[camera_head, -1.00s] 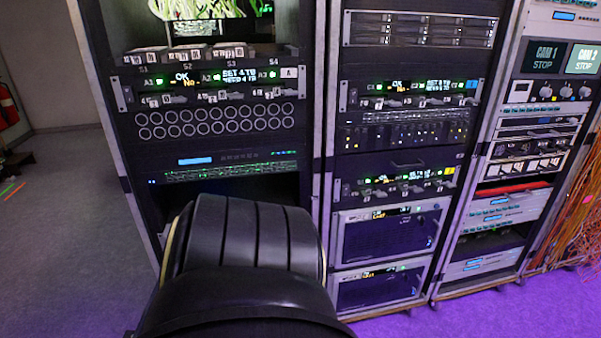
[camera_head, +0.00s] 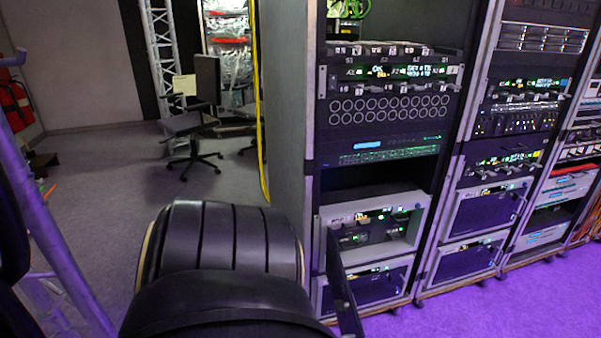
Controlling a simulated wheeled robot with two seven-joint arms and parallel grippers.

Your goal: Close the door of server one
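In the left rack, a grey-framed server (camera_head: 425,215) has its front open, with its lit inside showing. A dark thin panel, which looks like its open door (camera_head: 346,285), stands out from the server's left side toward me, seen nearly edge-on. The label is too small to read, so I cannot tell its number. A similar server (camera_head: 385,285) sits just below with its front closed, partly hidden behind the panel. Neither of my grippers is in view; only a black part of my own body shows at the bottom.
An office chair (camera_head: 190,130) stands at the back left. Truss legs (camera_head: 50,215) rise at the left edge. The purple-lit floor (camera_head: 480,300) before the racks is clear.

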